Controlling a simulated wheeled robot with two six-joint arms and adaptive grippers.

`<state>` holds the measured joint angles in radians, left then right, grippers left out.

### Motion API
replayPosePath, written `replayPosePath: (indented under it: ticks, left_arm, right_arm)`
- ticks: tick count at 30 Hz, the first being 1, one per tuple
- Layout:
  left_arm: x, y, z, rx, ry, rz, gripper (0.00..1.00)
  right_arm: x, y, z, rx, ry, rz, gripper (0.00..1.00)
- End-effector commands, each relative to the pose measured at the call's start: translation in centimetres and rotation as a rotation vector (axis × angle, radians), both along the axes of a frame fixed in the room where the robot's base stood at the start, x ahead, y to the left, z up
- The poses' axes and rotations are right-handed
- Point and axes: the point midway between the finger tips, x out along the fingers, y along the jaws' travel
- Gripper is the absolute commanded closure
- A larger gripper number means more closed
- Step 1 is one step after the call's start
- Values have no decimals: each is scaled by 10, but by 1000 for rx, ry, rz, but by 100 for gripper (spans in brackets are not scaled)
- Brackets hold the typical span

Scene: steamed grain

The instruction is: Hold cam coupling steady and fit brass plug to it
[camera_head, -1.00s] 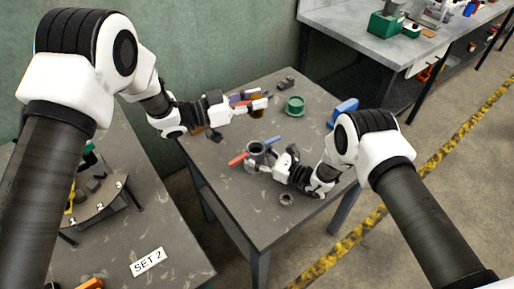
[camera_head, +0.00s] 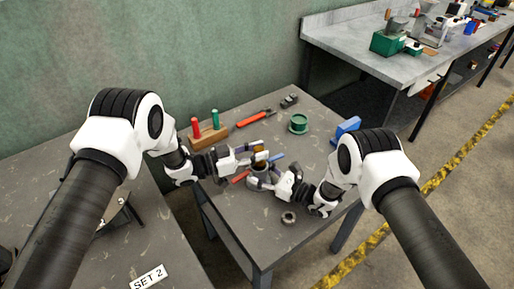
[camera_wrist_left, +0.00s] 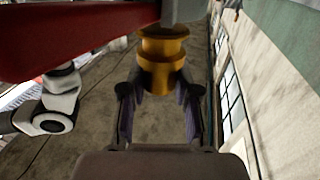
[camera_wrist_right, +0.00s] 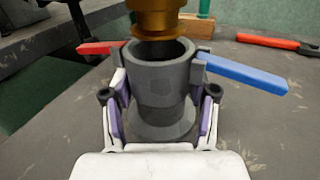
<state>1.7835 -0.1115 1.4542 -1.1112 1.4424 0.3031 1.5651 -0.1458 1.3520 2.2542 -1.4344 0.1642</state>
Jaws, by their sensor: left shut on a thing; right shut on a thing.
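The grey cam coupling (camera_wrist_right: 158,85) stands upright on the table, its open mouth facing up. Its red lever (camera_wrist_right: 98,48) sticks out left and its blue lever (camera_wrist_right: 245,73) right in the right wrist view. My right gripper (camera_head: 271,184) is shut around the coupling's body. My left gripper (camera_head: 256,159) is shut on the brass plug (camera_wrist_left: 162,58), which is golden and stepped. The plug (camera_wrist_right: 155,16) hangs over the coupling's mouth, its dark lower end close to the rim. I cannot tell whether that end is inside the mouth.
A wooden block (camera_head: 208,137) with red and green pegs, red-handled pliers (camera_head: 254,118), a green round part (camera_head: 298,124) and a blue block (camera_head: 345,129) lie around the table. A small grey ring (camera_head: 289,217) lies near the front. The table front is mostly clear.

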Motion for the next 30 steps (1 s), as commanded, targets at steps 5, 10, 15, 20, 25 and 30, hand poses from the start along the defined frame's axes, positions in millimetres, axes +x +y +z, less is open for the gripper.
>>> replayPosePath:
  ticks: [5, 10, 15, 20, 25, 30]
  left_arm:
    - [0, 0, 1, -1, -1, 0, 100]
    - [0, 0, 1, -1, -1, 0, 100]
    - [0, 0, -3, -1, 0, 0, 100]
    - [0, 0, -7, -1, 0, 0, 100]
    - [0, 0, -8, -1, 0, 0, 100]
    - [0, 0, -8, -1, 0, 0, 100]
  right_arm:
    - [0, 0, 0, 0, 0, 0, 100]
    - [0, 0, 0, 0, 0, 0, 100]
    - [0, 0, 0, 0, 0, 0, 100]
    - [0, 0, 0, 0, 0, 0, 100]
    - [0, 0, 0, 0, 0, 0, 100]
    - [0, 0, 0, 0, 0, 0, 100]
